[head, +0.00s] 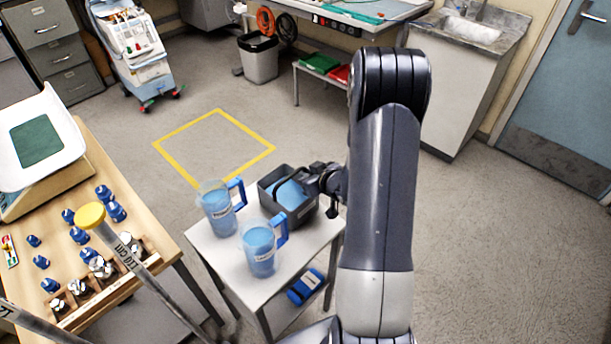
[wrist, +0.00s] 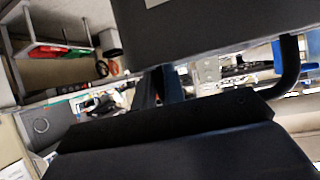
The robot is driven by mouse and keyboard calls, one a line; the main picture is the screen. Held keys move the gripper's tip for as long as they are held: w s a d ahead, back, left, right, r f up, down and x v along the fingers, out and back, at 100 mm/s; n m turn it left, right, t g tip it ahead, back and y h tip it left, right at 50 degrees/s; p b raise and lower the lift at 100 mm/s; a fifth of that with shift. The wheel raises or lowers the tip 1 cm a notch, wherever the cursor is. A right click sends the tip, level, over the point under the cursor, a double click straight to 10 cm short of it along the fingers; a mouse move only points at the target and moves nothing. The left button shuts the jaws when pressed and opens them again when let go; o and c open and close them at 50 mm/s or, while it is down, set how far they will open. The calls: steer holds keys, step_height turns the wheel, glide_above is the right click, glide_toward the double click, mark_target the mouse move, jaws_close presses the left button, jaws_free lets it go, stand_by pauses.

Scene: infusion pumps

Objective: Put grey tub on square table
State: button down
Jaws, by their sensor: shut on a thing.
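The dark grey tub (head: 302,215), with something blue inside, is at the far right corner of the small white-topped table (head: 225,258) in the head view. I cannot tell whether its base touches the top. My gripper (head: 315,178) reaches in from the right and is shut on the tub's upper side. A blue jug (head: 218,212) stands left of the tub, and another blue jug (head: 260,250) stands in front. In the wrist view a dark wall of the tub (wrist: 220,30) fills the top, and a dark curved handle shows at right.
A wooden bench (head: 165,243) with blue bottles and a white scale (head: 40,140) stands at left. A blue item (head: 305,286) lies on the table's lower shelf. A yellow floor square (head: 214,147) is empty. Open floor lies to the right.

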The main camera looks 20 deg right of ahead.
steer(key=shift+f, duration=0.25)
steer(key=c, duration=1.9)
jaws_free()
steer(key=shift+f, duration=0.2)
steer(key=shift+c, duration=0.2)
steer(key=o, duration=0.4)
steer(key=shift+o, duration=0.2)
steer(key=shift+r, duration=0.1)
steer(key=shift+r, duration=0.15)
steer(key=v, duration=1.2)
